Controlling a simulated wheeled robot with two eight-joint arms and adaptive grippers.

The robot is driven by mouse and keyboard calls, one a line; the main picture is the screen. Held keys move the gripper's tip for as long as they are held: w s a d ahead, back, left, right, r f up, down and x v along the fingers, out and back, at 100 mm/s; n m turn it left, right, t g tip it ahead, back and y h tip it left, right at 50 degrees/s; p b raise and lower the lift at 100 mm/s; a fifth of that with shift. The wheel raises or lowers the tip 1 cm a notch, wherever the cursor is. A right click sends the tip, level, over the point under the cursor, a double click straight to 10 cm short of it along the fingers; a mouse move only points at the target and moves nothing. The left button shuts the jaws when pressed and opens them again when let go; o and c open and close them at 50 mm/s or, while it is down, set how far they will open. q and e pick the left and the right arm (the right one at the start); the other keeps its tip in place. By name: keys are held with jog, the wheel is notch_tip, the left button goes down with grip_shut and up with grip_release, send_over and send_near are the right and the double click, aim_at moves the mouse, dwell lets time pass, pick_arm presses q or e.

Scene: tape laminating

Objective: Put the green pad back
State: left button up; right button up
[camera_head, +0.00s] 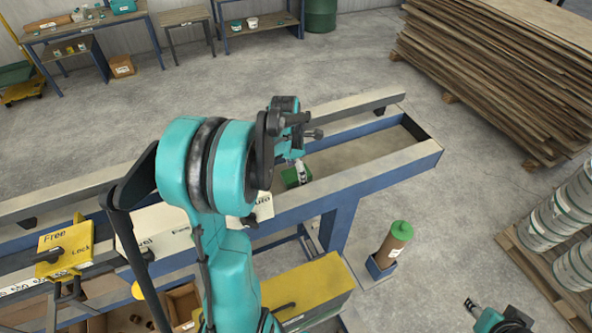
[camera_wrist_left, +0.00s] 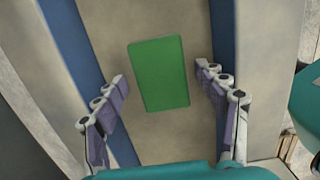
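The green pad (camera_wrist_left: 159,74) is a flat green rectangle on the brown surface between the blue rails, in the middle of the left wrist view. In the head view only part of it shows (camera_head: 291,178), under my left gripper (camera_head: 299,165). In the left wrist view my left gripper (camera_wrist_left: 162,92) is open, with one finger on each side of the pad and a gap to it on both sides. The height of the fingers above the pad is hard to tell. My right gripper (camera_head: 492,315) is at the bottom right of the head view, far from the pad; its fingers are unclear.
The blue-edged frame (camera_head: 400,165) of the bench surrounds the pad's surface. A yellow box (camera_head: 305,290) sits below the bench. A brown cylinder with a green top (camera_head: 391,245) stands right of it. Stacked boards (camera_head: 500,70) and drums (camera_head: 560,225) are at the right.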

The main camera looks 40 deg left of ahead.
aim_at(292, 175)
pick_arm(q)
jog(key=shift+r, duration=0.55)
notch_tip(292, 175, up, 11)
jog(key=s, duration=0.1)
jog(key=s+d+f+m+t, duration=0.1)
jog(key=s+d+m+t, duration=0.2)
jog(key=d+m, duration=0.7)
jog(key=s+d+f+m+t, duration=0.1)
jog(key=s+d+m+t, duration=0.2)
jog(key=m, duration=1.7)
jog(key=s+d+p, duration=0.1)
jog(key=s+d, duration=0.3)
jog(key=d, duration=0.4)
jog(key=shift+s+d+f+m+y, duration=0.15)
jog(key=shift+d+f+m+y, duration=0.05)
jog(key=shift+d+m+y, duration=0.1)
